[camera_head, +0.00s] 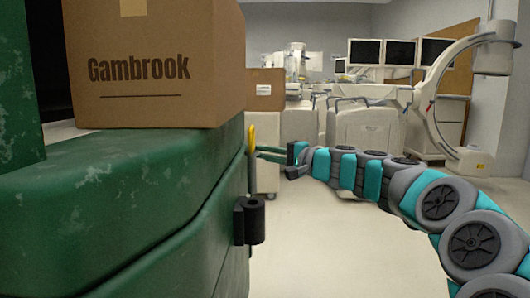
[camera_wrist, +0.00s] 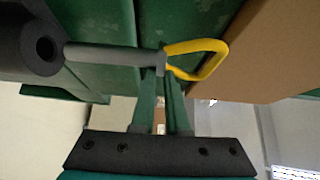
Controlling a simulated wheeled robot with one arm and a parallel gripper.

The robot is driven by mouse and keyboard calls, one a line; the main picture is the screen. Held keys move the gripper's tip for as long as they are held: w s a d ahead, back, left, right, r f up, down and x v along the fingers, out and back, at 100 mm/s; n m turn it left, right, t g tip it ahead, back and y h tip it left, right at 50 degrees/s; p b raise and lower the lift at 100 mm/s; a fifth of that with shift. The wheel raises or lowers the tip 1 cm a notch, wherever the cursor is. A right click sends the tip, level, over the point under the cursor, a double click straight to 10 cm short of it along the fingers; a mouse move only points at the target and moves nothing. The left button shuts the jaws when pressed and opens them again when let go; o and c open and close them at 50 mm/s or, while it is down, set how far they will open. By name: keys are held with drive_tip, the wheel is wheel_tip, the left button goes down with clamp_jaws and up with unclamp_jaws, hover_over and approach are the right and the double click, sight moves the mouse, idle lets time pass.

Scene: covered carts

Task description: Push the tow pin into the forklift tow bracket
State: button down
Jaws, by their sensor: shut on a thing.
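The tow pin, a grey shaft with a yellow loop handle (camera_head: 252,139), hangs upright above the bracket in the head view. In the wrist view the pin's shaft (camera_wrist: 110,54) lies across the picture, loop at right. My gripper (camera_head: 259,153) is shut on the pin just below the loop, also seen in the wrist view (camera_wrist: 162,72). The black tow bracket (camera_head: 250,220) is fixed to the green forklift's side. In the wrist view the bracket (camera_wrist: 25,50) shows its open hole at left; the pin's lower end is beside the rim, outside the hole. Exact contact is unclear.
The green forklift body (camera_head: 120,205) fills the left, with a "Gambrook" cardboard box (camera_head: 155,65) on top. A pale cabinet (camera_head: 365,138) and medical equipment stand behind. The floor (camera_head: 310,240) right of the bracket is clear.

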drive_tip(key=shift+f+b, duration=0.45)
drive_tip(key=shift+f, duration=0.35)
drive_tip(key=shift+f+b, duration=2.8)
drive_tip(key=shift+f, duration=0.85)
idle(1.1)
drive_tip(key=shift+f, duration=1.85)
drive_tip(key=c, duration=0.9)
unclamp_jaws()
drive_tip(key=shift+f, duration=0.1)
drive_tip(key=shift+c, duration=0.2)
drive_tip(key=shift+o, duration=0.5)
drive_tip(key=shift+f, duration=0.1)
